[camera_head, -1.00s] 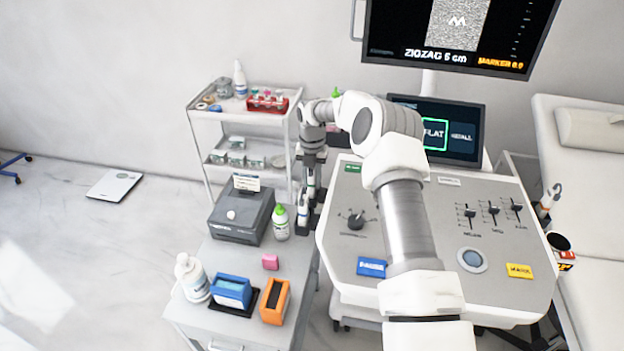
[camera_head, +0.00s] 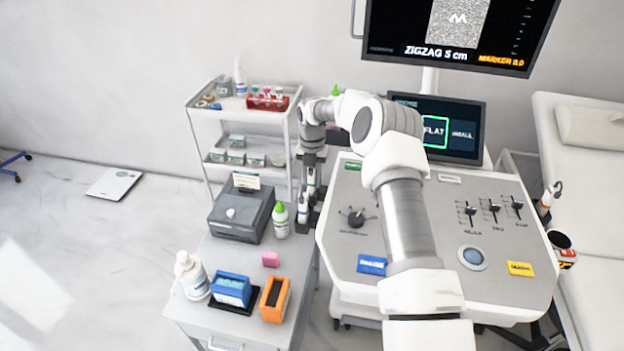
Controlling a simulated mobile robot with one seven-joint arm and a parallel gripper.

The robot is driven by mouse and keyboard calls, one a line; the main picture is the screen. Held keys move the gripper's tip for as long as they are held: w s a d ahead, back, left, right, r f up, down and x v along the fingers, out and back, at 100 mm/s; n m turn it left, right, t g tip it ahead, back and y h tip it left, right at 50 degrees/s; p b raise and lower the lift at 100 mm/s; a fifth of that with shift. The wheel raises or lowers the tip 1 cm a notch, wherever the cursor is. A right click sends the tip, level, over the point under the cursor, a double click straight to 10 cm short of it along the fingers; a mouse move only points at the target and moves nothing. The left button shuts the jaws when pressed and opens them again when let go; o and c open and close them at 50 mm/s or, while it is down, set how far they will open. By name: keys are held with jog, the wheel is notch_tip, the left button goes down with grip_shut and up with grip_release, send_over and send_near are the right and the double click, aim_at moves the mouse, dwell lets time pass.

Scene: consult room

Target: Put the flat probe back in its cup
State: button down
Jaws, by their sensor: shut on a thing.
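My gripper (camera_head: 309,178) points down at the left edge of the grey console (camera_head: 340,225), beside the small cart. It is shut on a slim white probe (camera_head: 311,182), which I take to be the flat probe; only a small part of it shows between the dark fingers. Just below is another white probe-like piece (camera_head: 303,209) beside dark holders at the console's left side. The cup there is mostly hidden, and I cannot tell whether the held probe is inside it or above it. The console's screen (camera_head: 462,130) shows FLAT framed in green.
A green-capped bottle (camera_head: 281,221) and a dark box (camera_head: 241,216) stand close left of my gripper. A white shelf trolley (camera_head: 240,113) is behind. At the console's right side are another white probe (camera_head: 548,198) and a dark round holder (camera_head: 559,241).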

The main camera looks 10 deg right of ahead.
jog(key=c, duration=0.5)
grip_release()
jog(key=shift+c, duration=0.2)
